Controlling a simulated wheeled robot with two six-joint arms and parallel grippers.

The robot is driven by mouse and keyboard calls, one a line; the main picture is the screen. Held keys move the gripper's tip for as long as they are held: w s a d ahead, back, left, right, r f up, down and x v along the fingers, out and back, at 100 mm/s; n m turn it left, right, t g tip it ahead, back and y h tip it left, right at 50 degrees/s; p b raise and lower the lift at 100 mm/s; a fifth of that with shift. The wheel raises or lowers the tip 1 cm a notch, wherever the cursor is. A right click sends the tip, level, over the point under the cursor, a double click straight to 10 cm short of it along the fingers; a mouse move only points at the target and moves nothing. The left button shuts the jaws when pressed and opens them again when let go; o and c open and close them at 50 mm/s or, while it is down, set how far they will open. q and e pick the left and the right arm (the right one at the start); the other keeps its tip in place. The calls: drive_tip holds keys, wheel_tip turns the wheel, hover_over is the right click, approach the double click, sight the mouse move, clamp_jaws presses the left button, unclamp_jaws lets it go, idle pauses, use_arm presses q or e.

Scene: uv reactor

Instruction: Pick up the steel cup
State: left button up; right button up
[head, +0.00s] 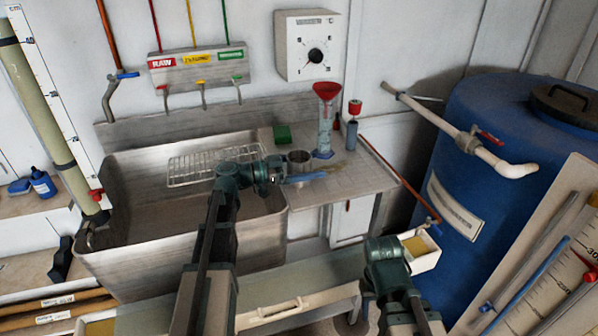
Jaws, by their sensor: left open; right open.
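The steel cup (299,160) is a small grey metal cup standing upright on the drainboard right of the sink. My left gripper (277,178) is over the drainboard's left edge, just left of and in front of the cup. It is open, and its fingers are small and partly hidden by my wrist. I cannot tell whether it touches the cup. My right gripper (366,300) is low at the front, below my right wrist, well away from the cup. It is open; its fingertips are hard to make out.
A blue-handled tool (305,178) lies in front of the cup. A green sponge (282,134) is behind it, and a clear cylinder with a red funnel (326,92) stands at right. The sink (130,240) with a wire rack (190,168) is at left, a blue barrel (480,130) at right.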

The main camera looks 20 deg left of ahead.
use_arm(q)
drive_tip(key=c, duration=1.2)
drive_tip(key=shift+c, duration=0.2)
wheel_tip(320, 180, up, 10)
drive_tip(key=p, duration=1)
